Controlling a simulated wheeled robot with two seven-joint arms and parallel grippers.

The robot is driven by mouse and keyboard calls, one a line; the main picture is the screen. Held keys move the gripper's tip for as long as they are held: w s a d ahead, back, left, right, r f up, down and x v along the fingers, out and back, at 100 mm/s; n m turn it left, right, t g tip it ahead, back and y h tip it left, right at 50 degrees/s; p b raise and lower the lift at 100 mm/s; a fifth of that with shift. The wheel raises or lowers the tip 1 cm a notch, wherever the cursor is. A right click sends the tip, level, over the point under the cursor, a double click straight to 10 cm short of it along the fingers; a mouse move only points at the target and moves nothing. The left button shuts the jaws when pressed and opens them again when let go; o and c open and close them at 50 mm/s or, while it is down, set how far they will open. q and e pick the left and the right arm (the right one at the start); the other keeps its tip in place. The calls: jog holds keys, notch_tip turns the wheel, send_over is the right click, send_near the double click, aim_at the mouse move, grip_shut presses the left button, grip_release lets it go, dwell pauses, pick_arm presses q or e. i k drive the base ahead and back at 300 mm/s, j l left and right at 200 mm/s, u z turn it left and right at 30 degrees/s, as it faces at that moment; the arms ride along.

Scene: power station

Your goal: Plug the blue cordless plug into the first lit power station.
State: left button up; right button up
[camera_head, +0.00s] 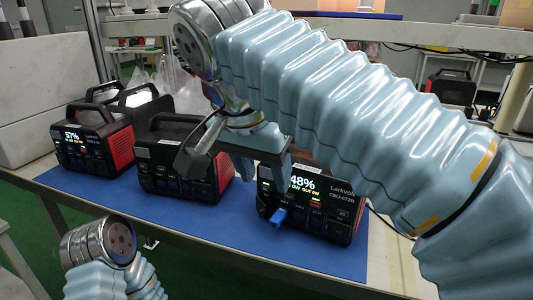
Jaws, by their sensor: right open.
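The blue cordless plug (279,215) is at the lower front of the right power station (318,205), whose screen is lit at 48%. It looks to be against the front face; how deep it sits cannot be told. The left power station (95,145) is lit at 57%. The middle power station (175,165) shows no lit screen. My right gripper (240,165) is open and empty, above and in front of the gap between the middle and right stations, apart from the plug. My left arm's wrist shows at the bottom left; its gripper fingers are not visible.
The stations stand on a blue mat (210,228) on a table, with clear mat in front of them. My right arm covers much of the right side. Another power station (450,90) stands on a table behind. A grey box is at the left edge.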

aim_at(262, 208)
jog(key=k, duration=1)
